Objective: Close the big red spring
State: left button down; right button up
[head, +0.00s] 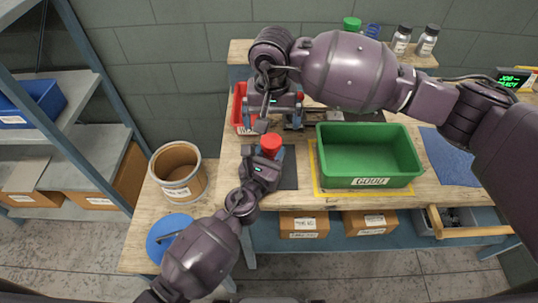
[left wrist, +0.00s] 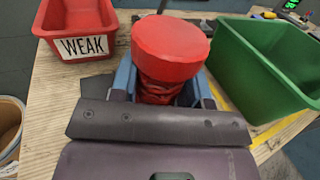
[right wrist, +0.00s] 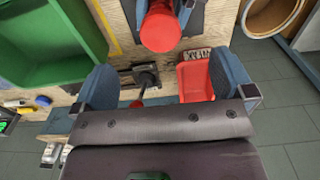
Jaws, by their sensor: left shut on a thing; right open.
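The big red spring, a red coil under a wide round red cap (left wrist: 168,45), stands between the blue fingers of my left gripper (left wrist: 160,88). In the head view its cap (head: 270,142) shows just above my left gripper (head: 268,156), which is shut on it. The lower coil is hidden by the gripper. My right gripper (head: 277,108) is beyond the spring in the head view. Its fingers are wide apart and empty in the right wrist view (right wrist: 165,85), with the spring (right wrist: 160,27) at the top of that view, apart from them.
A red bin marked WEAK (left wrist: 75,28) stands behind the spring, left. A green bin marked GOOD (head: 370,182) stands on a yellow-edged area to the right. A dark device with a lever (right wrist: 145,75) lies beneath my right gripper. A brown bucket (head: 178,172) stands at left.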

notch_tip(320, 180, up, 9)
dwell(0.3)
jog(key=shift+r, duration=0.1)
pick_arm(q)
jog(key=c, duration=0.5)
grip_release()
jog(key=v, duration=1.1)
jog(key=shift+f+b, duration=0.1)
jog(key=shift+b, duration=0.2)
pick_arm(e)
jog(key=shift+f, duration=0.4)
pick_arm(q)
jog(key=shift+w, duration=0.1)
